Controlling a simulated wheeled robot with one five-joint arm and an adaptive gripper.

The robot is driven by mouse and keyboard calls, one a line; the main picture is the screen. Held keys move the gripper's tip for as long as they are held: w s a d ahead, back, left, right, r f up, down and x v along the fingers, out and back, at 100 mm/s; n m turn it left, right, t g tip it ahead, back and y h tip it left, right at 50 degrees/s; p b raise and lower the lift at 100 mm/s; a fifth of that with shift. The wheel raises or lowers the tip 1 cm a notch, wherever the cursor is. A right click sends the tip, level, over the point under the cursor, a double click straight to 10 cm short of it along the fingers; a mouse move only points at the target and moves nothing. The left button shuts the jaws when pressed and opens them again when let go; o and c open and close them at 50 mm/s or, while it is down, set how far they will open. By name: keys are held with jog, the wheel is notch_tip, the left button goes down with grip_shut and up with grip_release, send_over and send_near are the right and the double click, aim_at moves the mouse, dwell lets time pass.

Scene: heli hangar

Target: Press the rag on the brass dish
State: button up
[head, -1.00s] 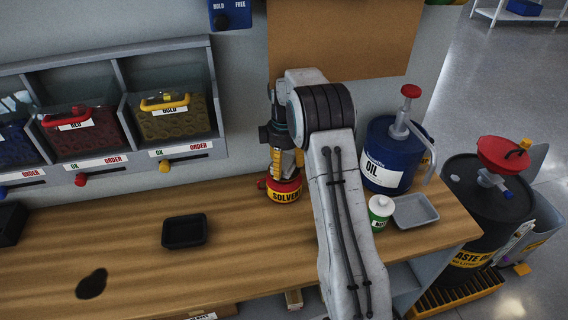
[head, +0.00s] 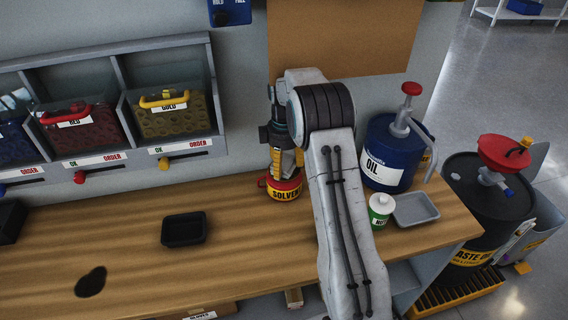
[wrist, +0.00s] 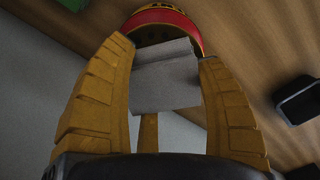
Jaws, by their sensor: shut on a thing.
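My gripper (head: 287,163) points down at the red and yellow solvent can (head: 284,193) on the wooden bench in the head view. In the wrist view its two yellow fingers (wrist: 167,58) are shut on a pale grey, folded rag (wrist: 166,88). The rag's far end lies against or just over the dark top inside the can's red rim (wrist: 178,18). I cannot tell whether it touches. The brass dish is not clearly distinguishable from the can's top.
A black tray (head: 184,230) and a dark spot (head: 91,282) lie on the bench left of the can. A blue oil can (head: 385,160), a green and white bottle (head: 380,211) and a grey tray (head: 415,209) stand to the right. Bins (head: 168,113) line the back wall.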

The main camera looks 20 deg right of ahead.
aim_at(284, 162)
jog(key=shift+r, duration=0.1)
dwell(0.3)
jog(key=shift+r+p, duration=2.9)
jog(key=shift+r, duration=0.5)
jog(key=shift+s, duration=0.1)
